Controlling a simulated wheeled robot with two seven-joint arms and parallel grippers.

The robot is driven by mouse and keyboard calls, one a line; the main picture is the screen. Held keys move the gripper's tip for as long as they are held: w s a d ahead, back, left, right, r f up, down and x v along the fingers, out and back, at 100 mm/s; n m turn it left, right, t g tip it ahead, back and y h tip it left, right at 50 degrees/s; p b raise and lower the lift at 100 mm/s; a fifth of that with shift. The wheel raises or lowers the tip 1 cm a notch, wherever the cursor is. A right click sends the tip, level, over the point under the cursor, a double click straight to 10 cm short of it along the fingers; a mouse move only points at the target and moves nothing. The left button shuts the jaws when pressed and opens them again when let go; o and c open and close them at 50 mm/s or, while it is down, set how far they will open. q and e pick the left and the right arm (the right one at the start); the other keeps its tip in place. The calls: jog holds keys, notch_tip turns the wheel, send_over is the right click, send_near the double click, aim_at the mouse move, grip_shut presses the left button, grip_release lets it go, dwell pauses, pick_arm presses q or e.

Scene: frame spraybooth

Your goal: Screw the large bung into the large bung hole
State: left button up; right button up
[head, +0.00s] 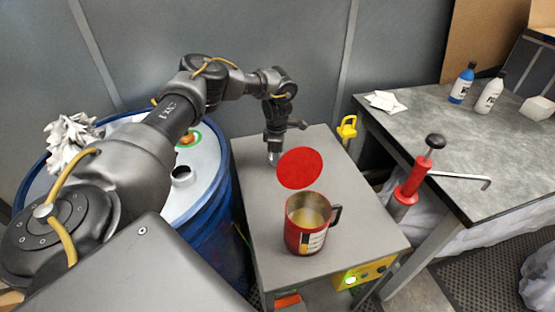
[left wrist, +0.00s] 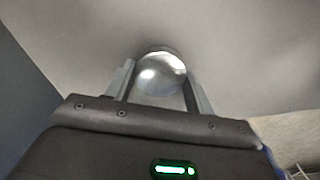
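The blue drum (head: 212,215) stands at the left with a pale top. An open raised collar with a dark mouth (head: 181,176), which looks like the large bung hole, is on its top, partly beside my arm. My left gripper (head: 273,155) points down at the back left of the grey cabinet top. A shiny round metal piece, apparently the large bung (left wrist: 162,73), lies between its two fingers (left wrist: 160,85) in the left wrist view. Whether the fingers press on it is unclear. My right gripper is not in view.
On the cabinet (head: 350,225) are a red mug-like can (head: 305,236) and a red disc (head: 300,168). A brown-orange fitting ringed in green (head: 187,138) and white rags (head: 70,142) are on the drum. A red pump (head: 414,180) stands between cabinet and grey table (head: 430,130).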

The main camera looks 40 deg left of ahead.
pick_arm(q)
jog(key=c, duration=0.3)
jog(key=shift+r, duration=0.1)
